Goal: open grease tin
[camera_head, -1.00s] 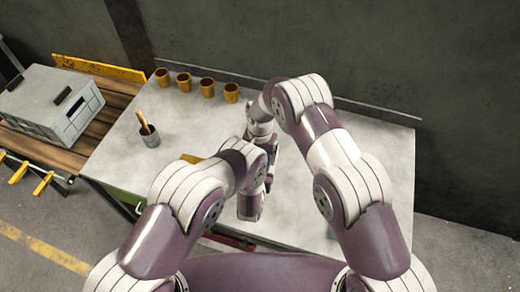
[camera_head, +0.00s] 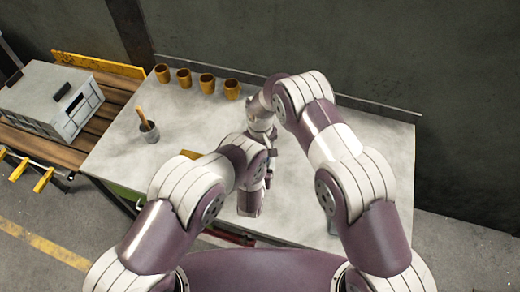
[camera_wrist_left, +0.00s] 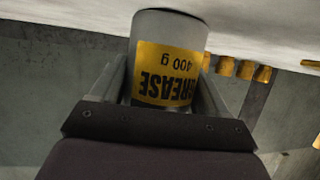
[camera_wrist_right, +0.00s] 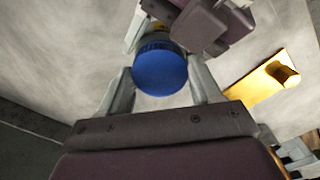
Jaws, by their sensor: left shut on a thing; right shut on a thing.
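The grease tin (camera_wrist_left: 168,50) is a grey cylinder with a yellow label, its lettering upside down in the left wrist view. My left gripper (camera_wrist_left: 165,78) has its fingers on both sides of the tin and is shut on it. The blue lid (camera_wrist_right: 160,62) shows in the right wrist view between the fingers of my right gripper (camera_wrist_right: 160,80), which is shut on it. My left gripper's dark body (camera_wrist_right: 200,22) is just beyond the lid. I cannot tell whether the lid still touches the tin. In the head view my arms hide both.
Several yellow cups (camera_head: 207,83) stand along the back of the grey table (camera_head: 300,225). A dark pot (camera_head: 149,132) with a wooden-handled tool stands at the left. A grey box (camera_head: 50,98) sits on a wooden bench beside the table. A yellow plate (camera_wrist_right: 262,82) lies below my right gripper.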

